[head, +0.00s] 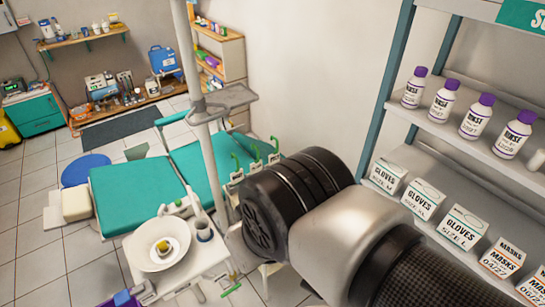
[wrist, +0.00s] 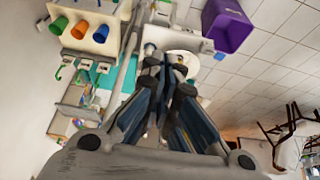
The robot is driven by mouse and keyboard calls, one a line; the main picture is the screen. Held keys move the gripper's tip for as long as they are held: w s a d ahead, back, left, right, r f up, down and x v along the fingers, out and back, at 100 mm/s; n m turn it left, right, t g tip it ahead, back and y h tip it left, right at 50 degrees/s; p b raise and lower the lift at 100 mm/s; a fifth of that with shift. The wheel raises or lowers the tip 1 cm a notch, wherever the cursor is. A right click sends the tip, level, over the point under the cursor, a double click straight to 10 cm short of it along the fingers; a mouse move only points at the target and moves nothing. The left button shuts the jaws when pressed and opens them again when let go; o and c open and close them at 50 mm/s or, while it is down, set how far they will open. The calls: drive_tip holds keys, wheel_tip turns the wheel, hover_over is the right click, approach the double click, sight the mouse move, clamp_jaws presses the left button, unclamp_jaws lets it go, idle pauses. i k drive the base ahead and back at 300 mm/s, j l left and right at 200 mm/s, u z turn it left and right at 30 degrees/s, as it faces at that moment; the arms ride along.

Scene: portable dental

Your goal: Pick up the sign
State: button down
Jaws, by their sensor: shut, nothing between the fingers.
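A teal sign (head: 525,14) with white lettering is on the top edge of the shelf unit at the upper right of the head view. It is cut off by the picture's edge, so only its first letters show. I do not see the sign in the wrist view. My gripper (wrist: 166,78) shows in the middle of the wrist view, with its fingers shut and nothing held. In the head view my arm covers the lower middle, and the gripper's fingers are not visible there.
The shelf unit (head: 390,75) holds purple-capped rinse bottles (head: 475,116) and glove boxes (head: 464,228). A teal dental chair (head: 135,193) and a white basin (head: 160,262) stand at left. The wrist view shows coloured cups (wrist: 79,30), a purple bin (wrist: 232,22) and open tiled floor.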

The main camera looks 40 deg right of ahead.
sight(274, 158)
drive_tip(key=i+j, duration=0.15)
drive_tip(key=i, duration=0.7)
drive_tip(key=i+z, duration=0.15)
drive_tip(key=z, duration=1.75)
